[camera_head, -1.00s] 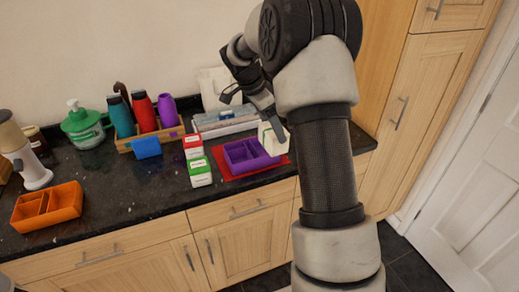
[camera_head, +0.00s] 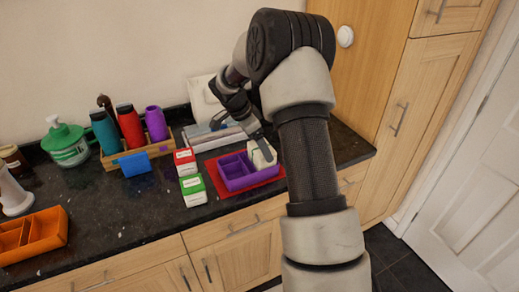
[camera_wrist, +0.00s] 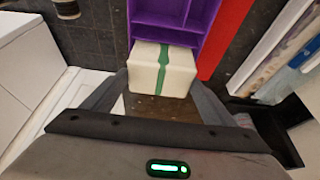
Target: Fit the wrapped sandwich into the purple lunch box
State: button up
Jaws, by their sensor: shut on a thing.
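The wrapped sandwich (camera_head: 263,154) is a white block with a green band, also clear in the wrist view (camera_wrist: 148,72). My gripper (camera_wrist: 161,78) is shut on it, one finger on each side; the head view shows the gripper (camera_head: 262,140) from behind. The purple lunch box (camera_head: 238,183) has several compartments and sits just left of the sandwich. In the wrist view the lunch box (camera_wrist: 180,22) lies directly beyond the sandwich, whose far edge overlaps its near wall. I cannot tell whether they touch.
The box rests on a red mat (camera_head: 270,174). Flat packs (camera_head: 215,135) lie behind.

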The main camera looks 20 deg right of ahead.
jog(key=shift+f, duration=1)
jog(key=shift+f, duration=0.2)
jog(key=o, duration=1.5)
jog(key=shift+r, duration=0.1)
